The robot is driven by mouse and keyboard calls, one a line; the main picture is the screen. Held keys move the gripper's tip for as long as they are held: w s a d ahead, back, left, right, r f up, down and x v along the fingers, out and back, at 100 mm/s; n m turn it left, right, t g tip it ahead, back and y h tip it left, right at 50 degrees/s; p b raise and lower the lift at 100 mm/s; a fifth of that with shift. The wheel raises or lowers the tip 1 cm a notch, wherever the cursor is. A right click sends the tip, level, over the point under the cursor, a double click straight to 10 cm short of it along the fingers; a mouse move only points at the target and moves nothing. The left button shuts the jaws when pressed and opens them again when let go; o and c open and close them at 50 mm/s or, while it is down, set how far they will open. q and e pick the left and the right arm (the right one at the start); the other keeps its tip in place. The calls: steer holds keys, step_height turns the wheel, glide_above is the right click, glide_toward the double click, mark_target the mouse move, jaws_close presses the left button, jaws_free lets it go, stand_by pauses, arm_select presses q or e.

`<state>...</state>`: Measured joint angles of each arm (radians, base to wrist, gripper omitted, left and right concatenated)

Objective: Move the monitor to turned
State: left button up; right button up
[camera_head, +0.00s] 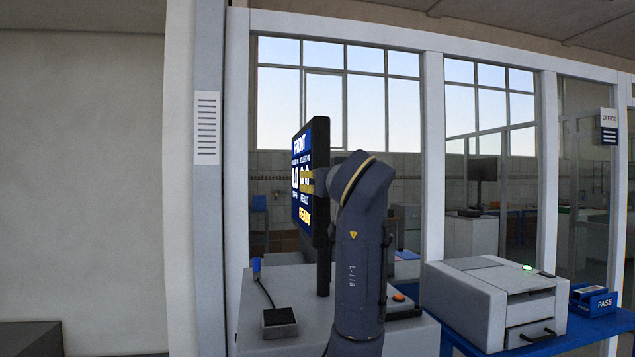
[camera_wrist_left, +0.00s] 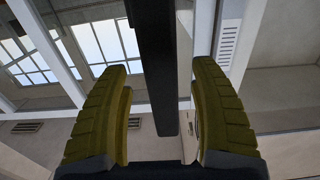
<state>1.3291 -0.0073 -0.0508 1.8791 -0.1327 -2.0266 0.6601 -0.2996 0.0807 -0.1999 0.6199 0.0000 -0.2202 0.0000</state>
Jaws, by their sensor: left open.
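The monitor (camera_head: 322,150) stands upright on a post above a grey cabinet. Its blue, lettered screen faces left and is seen at a steep angle. My left arm comes up in front of it, and the yellow fingers of my left gripper (camera_head: 307,180) show at its near edge. In the left wrist view, the monitor (camera_wrist_left: 155,45) is a dark upright bar between the two spread fingers of the left gripper (camera_wrist_left: 160,67). Gaps show on both sides of the bar. My right gripper is out of view.
The grey cabinet top (camera_head: 300,285) carries a small black pad (camera_head: 279,318) with a cable and an orange button (camera_head: 398,296). A grey printer-like machine (camera_head: 490,295) and a blue PASS tray (camera_head: 592,300) stand on a blue table at right. A white pillar (camera_head: 208,200) rises at left.

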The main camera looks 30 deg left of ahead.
mark_target(307, 181)
arm_select(q)
steer(key=x, duration=0.7)
steer(key=shift+w+a, duration=0.25)
steer(key=shift+a, duration=0.05)
jaws_close()
stand_by(0.4)
